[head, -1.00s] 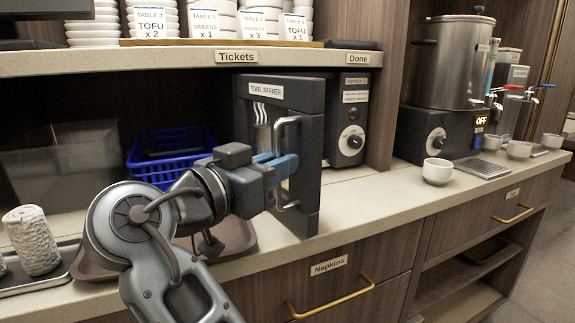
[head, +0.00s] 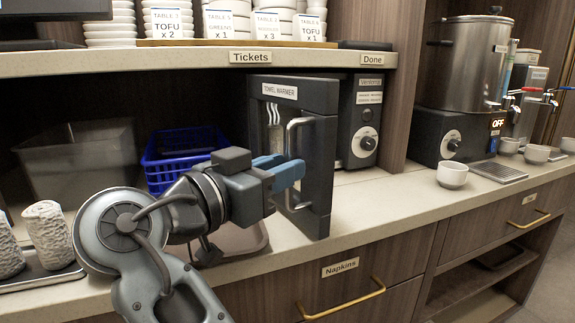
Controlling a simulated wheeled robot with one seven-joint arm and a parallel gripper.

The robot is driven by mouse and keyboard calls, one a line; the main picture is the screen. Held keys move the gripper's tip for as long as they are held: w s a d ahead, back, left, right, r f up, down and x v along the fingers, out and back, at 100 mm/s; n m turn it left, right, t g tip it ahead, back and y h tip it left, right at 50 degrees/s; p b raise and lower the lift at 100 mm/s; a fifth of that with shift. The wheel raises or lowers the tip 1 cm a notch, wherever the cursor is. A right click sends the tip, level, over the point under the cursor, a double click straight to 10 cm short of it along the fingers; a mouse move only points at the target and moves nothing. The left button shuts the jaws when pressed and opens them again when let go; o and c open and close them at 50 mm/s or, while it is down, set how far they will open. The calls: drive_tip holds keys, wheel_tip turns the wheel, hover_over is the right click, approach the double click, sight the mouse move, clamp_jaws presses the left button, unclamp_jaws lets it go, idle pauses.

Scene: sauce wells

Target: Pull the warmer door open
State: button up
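The dark towel warmer door (head: 322,160) stands swung out from the warmer (head: 362,125), whose control side with a knob shows behind it. The door carries a "TOWEL WARMER" label and a vertical metal handle (head: 291,136). My gripper (head: 287,170), with blue fingers, is at the middle of this handle. The fingers cover part of the bar, and the handle's upper and lower ends show above and below them. I cannot tell whether the fingers are closed on the bar. The warmer's inside is hidden.
A blue basket (head: 178,150) and a clear bin (head: 80,160) stand behind my arm. A shelf (head: 190,60) runs above. The counter (head: 400,195) right of the door is clear up to a white cup (head: 452,175).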

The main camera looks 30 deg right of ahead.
drive_tip(key=v, duration=0.5)
drive_tip(key=shift+s+a, duration=0.1)
drive_tip(key=shift+a, duration=0.25)
